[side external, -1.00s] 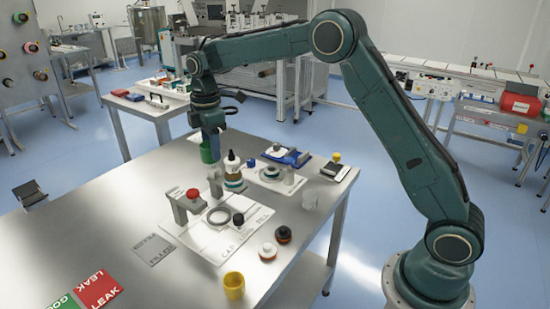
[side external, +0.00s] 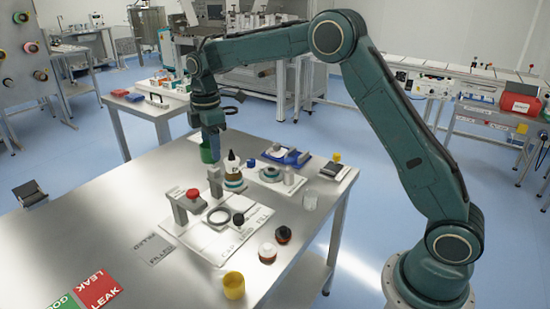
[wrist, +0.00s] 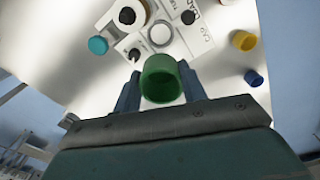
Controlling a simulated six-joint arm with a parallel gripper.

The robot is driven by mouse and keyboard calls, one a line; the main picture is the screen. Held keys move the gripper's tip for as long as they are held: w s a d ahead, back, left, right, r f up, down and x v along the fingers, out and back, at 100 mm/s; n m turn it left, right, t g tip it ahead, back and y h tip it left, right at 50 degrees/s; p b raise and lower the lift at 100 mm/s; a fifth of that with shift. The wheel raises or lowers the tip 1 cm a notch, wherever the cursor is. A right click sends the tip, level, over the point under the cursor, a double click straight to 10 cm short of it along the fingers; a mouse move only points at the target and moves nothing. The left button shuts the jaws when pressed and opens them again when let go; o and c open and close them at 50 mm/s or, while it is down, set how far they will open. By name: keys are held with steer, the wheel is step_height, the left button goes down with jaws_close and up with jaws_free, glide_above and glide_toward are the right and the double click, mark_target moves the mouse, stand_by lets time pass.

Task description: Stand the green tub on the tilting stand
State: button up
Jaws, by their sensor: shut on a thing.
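The green tub (side external: 207,155) hangs in my gripper (side external: 211,150) over the far left part of the steel table. In the wrist view the green tub (wrist: 161,78) sits between the two fingers of my gripper (wrist: 160,88), its open mouth showing. I cannot tell for certain which fixture is the tilting stand. A white board (side external: 205,243) with a grey ring, a red knob and printed words lies mid-table. A fixture with a blue part (side external: 287,156) stands behind it.
A dark bottle with a white top (side external: 232,164) stands close to the right of the green tub. LEAK card (side external: 100,290) is front left; the table's left middle is bare.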

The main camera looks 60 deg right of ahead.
steer(key=shift+r, duration=0.55)
steer(key=r, duration=0.4)
steer(key=shift+d, duration=0.4)
steer(key=s+d, duration=0.2)
steer(key=d, duration=1.5)
steer(key=s+d, duration=0.7)
steer(key=d, duration=0.5)
steer(key=s+d, duration=0.7)
steer(key=d, duration=0.5)
step_height(320, 180, down, 17)
steer(key=shift+s, duration=0.25)
